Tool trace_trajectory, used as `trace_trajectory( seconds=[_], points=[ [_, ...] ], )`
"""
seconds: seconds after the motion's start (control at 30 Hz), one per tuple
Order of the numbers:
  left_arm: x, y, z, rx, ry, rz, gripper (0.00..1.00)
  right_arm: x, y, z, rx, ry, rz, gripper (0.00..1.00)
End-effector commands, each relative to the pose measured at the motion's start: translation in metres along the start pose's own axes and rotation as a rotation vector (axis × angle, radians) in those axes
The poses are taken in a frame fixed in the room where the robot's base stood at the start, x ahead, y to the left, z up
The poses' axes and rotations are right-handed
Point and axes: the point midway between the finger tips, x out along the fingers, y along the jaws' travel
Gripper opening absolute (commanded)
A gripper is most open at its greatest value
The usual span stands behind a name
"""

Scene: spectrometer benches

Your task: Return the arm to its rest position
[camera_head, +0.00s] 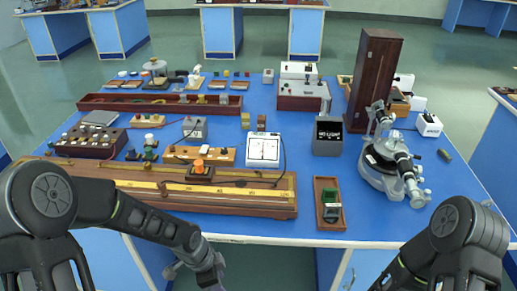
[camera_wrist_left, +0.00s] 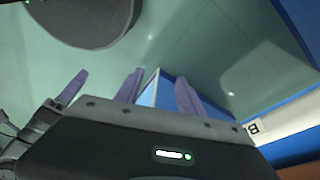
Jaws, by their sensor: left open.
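My left arm comes in from the left in the head view and bends down in front of the table's front edge. Its gripper (camera_wrist_left: 130,88) shows in the left wrist view with its purple fingers spread apart and nothing between them. In the head view the end of this arm is cut off by the bottom edge. My right arm shows only by its elbow and part of a link at the lower right, and its gripper is out of view. The spectrometer (camera_head: 385,172) stands at the right of the blue table (camera_head: 255,222), apart from both arms.
A long wooden metre bridge (camera_head: 240,194) lies along the table's front left. A small wooden tray (camera_head: 328,222) with a green-topped item lies near the front edge. A tall dark wooden box (camera_head: 373,75) stands behind the spectrometer. Open floor (camera_wrist_left: 215,55) shows in the left wrist view.

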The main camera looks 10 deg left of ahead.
Motion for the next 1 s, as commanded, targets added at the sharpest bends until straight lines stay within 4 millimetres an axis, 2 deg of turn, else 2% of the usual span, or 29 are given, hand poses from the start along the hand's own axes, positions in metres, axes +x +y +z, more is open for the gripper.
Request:
trace_trajectory(
  seconds=[0.27, 0.37, 0.43, 0.47, 0.57, 0.6, 0.7, 0.83, 0.9, 1.0],
  points=[
    [0.0, -0.003, -0.003, -0.047, 0.011, -0.012, 0.46, 0.0, 0.0, 0.0, 0.0, 0.0, 0.0, 0.42],
    [0.001, -0.011, -0.015, -0.201, 0.07, -0.05, 0.46, 0.0, 0.0, 0.0, 0.0, 0.0, 0.0, 0.42],
    [0.008, -0.009, -0.026, -0.389, 0.138, -0.063, 0.46, 0.0, 0.0, 0.0, 0.0, 0.0, 0.0, 0.42],
    [0.017, -0.003, -0.029, -0.49, 0.165, -0.056, 0.46, 0.0, 0.0, 0.0, 0.0, 0.0, 0.0, 0.42],
    [0.055, 0.031, -0.032, -0.895, 0.227, -0.004, 0.46, 0.0, 0.0, 0.0, 0.0, 0.0, 0.0, 0.42],
    [0.073, 0.053, -0.026, -1.058, 0.224, 0.022, 0.46, 0.0, 0.0, 0.0, 0.0, 0.0, 0.0, 0.42],
    [0.103, 0.099, -0.008, -1.292, 0.173, 0.059, 0.46, 0.0, 0.0, 0.0, 0.0, 0.0, 0.0, 0.42],
    [0.121, 0.143, 0.008, -1.349, 0.087, 0.105, 0.46, 0.0, 0.0, 0.0, 0.0, 0.0, 0.0, 0.42],
    [0.125, 0.156, 0.011, -1.348, 0.061, 0.123, 0.46, 0.0, 0.0, 0.0, 0.0, 0.0, 0.0, 0.42],
    [0.128, 0.161, 0.012, -1.346, 0.051, 0.132, 0.46, 0.0, 0.0, 0.0, 0.0, 0.0, 0.0, 0.42]
  ],
)
